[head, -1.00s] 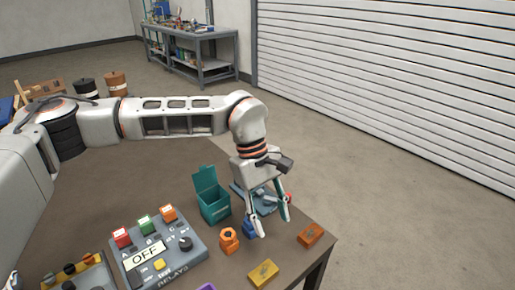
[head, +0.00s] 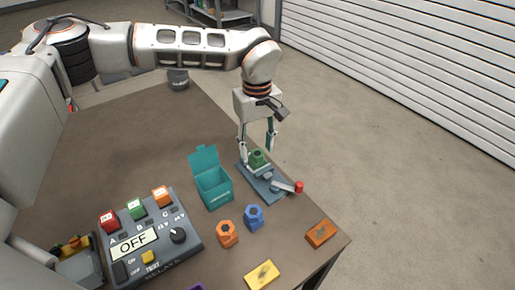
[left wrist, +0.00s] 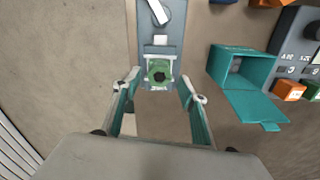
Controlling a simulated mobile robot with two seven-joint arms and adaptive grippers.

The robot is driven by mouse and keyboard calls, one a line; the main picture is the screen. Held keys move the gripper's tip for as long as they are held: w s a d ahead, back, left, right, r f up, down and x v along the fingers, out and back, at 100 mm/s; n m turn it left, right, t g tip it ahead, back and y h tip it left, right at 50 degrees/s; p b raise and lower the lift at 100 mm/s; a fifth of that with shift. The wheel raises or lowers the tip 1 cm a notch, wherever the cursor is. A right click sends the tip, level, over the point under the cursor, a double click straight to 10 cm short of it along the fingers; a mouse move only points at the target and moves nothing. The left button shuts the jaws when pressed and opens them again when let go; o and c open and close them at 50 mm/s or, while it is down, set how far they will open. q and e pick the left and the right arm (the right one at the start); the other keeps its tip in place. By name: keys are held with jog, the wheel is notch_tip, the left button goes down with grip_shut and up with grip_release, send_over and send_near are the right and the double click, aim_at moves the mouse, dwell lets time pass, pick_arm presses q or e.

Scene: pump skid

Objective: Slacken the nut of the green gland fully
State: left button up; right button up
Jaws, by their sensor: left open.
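The green gland (head: 257,159) stands at the far end of a blue-grey fixture (head: 262,185) on the table. It has a hex top with a dark hole, seen from above in the left wrist view (left wrist: 159,72). My left gripper (head: 256,153) is open and points down over it. In the left wrist view its fingertips (left wrist: 158,91) are spread to either side of the gland's near edge, with gaps between them and the gland. Nothing is held. My right gripper is not in view.
A lever with a red knob (head: 298,187) sits on the fixture's near end. A teal open-lidded box (head: 212,188) is beside it. Blue (head: 253,216) and orange (head: 227,233) glands, a relay panel (head: 150,240), and orange-brown (head: 320,233) and yellow (head: 262,275) blocks stand nearer.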

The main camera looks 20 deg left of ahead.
pick_arm(q)
jog(key=shift+f, duration=0.7)
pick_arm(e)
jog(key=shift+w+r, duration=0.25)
pick_arm(q)
jog(key=c, duration=1.1)
